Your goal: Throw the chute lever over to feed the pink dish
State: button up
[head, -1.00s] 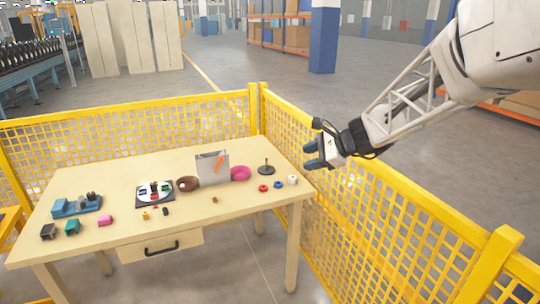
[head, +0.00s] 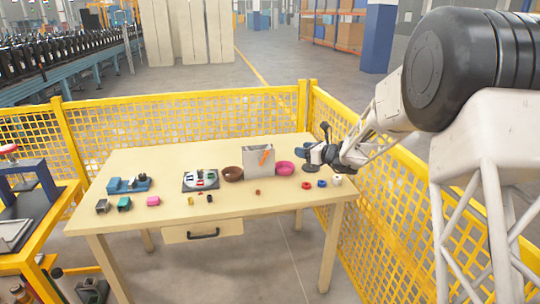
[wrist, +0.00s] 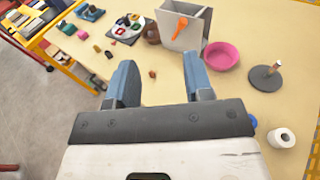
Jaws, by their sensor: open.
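The chute is a grey box (head: 257,166) standing near the back of the table, with an orange lever (head: 264,155) on its front face. The lever is slanted, its upper end to the right. The pink dish (head: 285,168) sits just right of the chute and a brown dish (head: 233,174) just left. The wrist view shows the lever (wrist: 181,26) and the pink dish (wrist: 221,56), which looks empty. My gripper (head: 308,157) is open and empty, right of the chute near the pink dish. In the wrist view its blue fingers (wrist: 160,72) are apart, touching nothing.
A dark peg stand (wrist: 265,77) and a white roll (wrist: 282,137) lie to the right. Red and blue rings (head: 314,184) are at the front right. A dial board (head: 201,180) and several small blocks lie left. A yellow mesh fence (head: 390,195) borders the table.

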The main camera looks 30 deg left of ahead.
jog(key=w+a+f+m+t+y, duration=0.1)
jog(key=w+a+f+m, duration=0.3)
jog(key=a+f, duration=0.6)
jog(key=shift+w+a+f+m+t, duration=0.35)
jog(key=shift+a+m+t, duration=0.6)
jog(key=shift+a, duration=0.2)
jog(key=shift+a, duration=0.15)
jog(key=x, duration=0.7)
jog(key=shift+a, duration=0.2)
jog(key=shift+r, duration=0.1)
grip_shut()
